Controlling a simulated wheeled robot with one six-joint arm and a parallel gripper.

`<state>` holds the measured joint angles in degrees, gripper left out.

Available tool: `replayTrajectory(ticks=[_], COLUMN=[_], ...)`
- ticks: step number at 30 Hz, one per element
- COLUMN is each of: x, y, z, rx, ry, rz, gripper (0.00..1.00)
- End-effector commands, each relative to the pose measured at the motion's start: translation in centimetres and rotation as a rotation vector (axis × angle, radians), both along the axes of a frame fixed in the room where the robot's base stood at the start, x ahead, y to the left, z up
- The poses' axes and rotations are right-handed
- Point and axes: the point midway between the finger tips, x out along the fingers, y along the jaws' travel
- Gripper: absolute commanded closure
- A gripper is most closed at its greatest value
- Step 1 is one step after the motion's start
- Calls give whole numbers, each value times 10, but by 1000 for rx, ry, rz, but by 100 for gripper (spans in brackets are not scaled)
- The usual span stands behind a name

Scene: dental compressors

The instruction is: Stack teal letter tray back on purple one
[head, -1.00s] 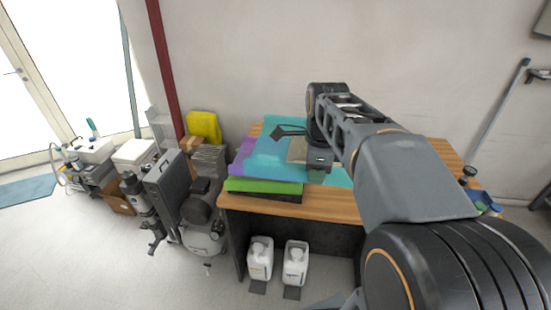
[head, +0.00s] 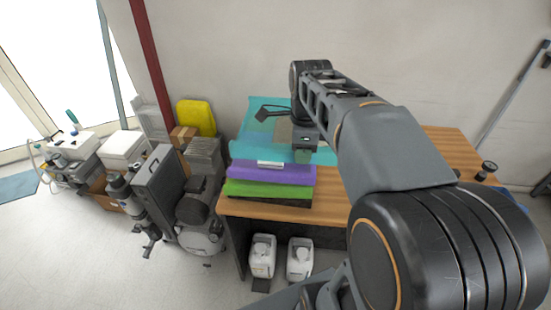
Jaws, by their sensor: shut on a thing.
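The teal letter tray (head: 257,133) is in my gripper, in the middle of the head view. It looks raised and lies over and behind the purple tray; whether they touch cannot be told. The purple letter tray (head: 262,174) shows its front edge with a white label and sits on a green tray (head: 265,190). My gripper (head: 304,146) points down at the teal tray and is shut on it; its fingertips are hard to make out. My arm hides the teal tray's right part.
The stack stands at the left end of a wooden table (head: 385,202), with a dark layer under the green tray. A dark knob-like object (head: 487,170) is at the table's right. Compressor equipment (head: 195,215) stands left; two white canisters (head: 263,252) are below.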

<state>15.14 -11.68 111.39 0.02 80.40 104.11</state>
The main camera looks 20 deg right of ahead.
Motion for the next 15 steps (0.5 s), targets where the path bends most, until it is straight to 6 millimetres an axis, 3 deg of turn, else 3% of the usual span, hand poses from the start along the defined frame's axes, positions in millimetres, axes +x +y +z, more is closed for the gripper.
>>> replayTrajectory(ticks=[15], x=[0], y=[-2], z=[-71], rx=[-1], ry=[-4], rz=[-5], gripper=[100])
